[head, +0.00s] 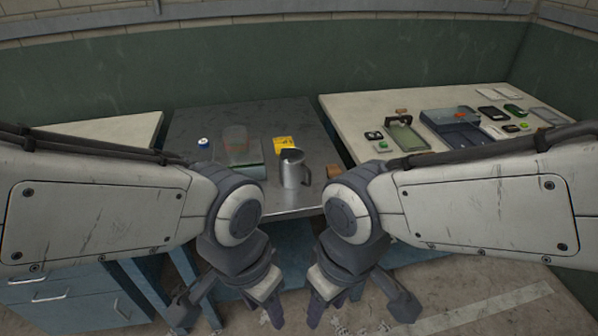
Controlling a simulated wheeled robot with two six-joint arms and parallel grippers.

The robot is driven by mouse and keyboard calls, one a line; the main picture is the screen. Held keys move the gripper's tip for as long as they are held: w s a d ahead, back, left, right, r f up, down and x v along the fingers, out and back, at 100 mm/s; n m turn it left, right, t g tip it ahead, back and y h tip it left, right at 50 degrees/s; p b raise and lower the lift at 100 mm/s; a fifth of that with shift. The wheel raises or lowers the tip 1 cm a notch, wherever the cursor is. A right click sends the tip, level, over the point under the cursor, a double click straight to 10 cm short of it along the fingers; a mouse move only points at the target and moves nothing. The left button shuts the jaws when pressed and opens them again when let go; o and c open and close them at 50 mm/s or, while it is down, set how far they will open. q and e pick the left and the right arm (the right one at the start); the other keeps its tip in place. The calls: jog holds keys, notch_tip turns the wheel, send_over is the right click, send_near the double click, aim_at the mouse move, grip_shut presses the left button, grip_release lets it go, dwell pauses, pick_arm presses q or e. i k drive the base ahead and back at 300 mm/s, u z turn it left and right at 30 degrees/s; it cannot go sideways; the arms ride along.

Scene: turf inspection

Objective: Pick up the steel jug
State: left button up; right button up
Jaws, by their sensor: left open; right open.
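The steel jug (291,171) stands upright near the front edge of the grey metal table (290,118), with its handle on the right side. My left gripper (229,311) is open and hangs low in front of the table, below and to the left of the jug. My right gripper (335,306) is open and hangs low too, below and to the right of the jug. Both grippers are empty and apart from the jug. The jug shows in the gap between my two arms.
Behind the jug is a yellow box (283,145). To its left are a greenish scale-like block (240,172) with a clear container on it and a small white-and-blue item (203,143). A brown block (334,171) lies right. A pale table (370,104) at right holds trays and several small devices.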

aim_at(293, 176)
jog(key=u, duration=0.15)
jog(key=i, duration=1)
jog(key=z, duration=0.4)
